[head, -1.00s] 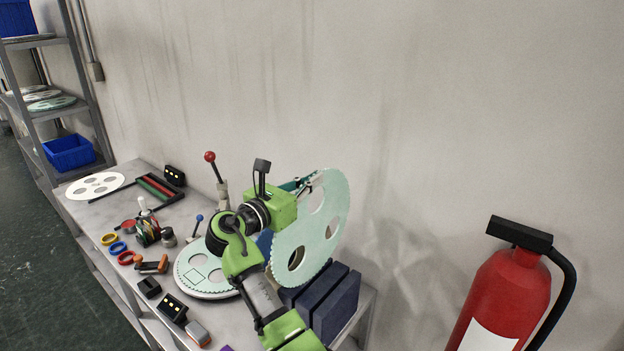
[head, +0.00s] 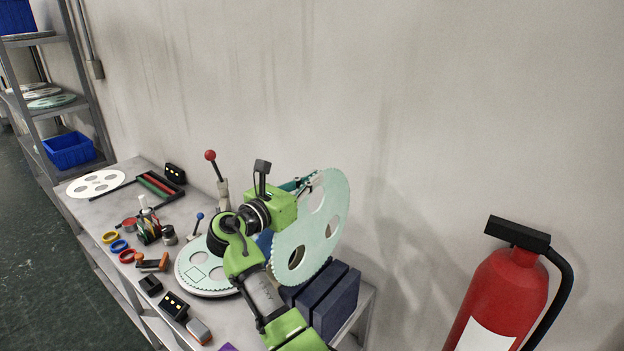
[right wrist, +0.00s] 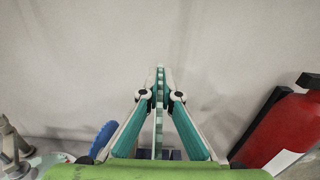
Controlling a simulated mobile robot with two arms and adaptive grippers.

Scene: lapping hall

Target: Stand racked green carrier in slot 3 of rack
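The pale green toothed carrier (head: 318,228) stands upright on edge above the dark blue slotted rack (head: 335,308) at the table's near right end. My right gripper (head: 306,183) is shut on the carrier near its upper left rim. In the right wrist view the carrier (right wrist: 160,85) shows edge-on between the two teal fingers of the right gripper (right wrist: 160,97). The carrier hides part of the rack, and I cannot tell whether its lower edge is inside a slot. My left gripper is not in view.
Another pale disc (head: 205,272) lies flat left of the rack. A red-knobbed lever (head: 211,157) stands behind it. Small tools, coloured rings and a white disc (head: 95,184) cover the table's left part. A red fire extinguisher (head: 498,300) is at the right.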

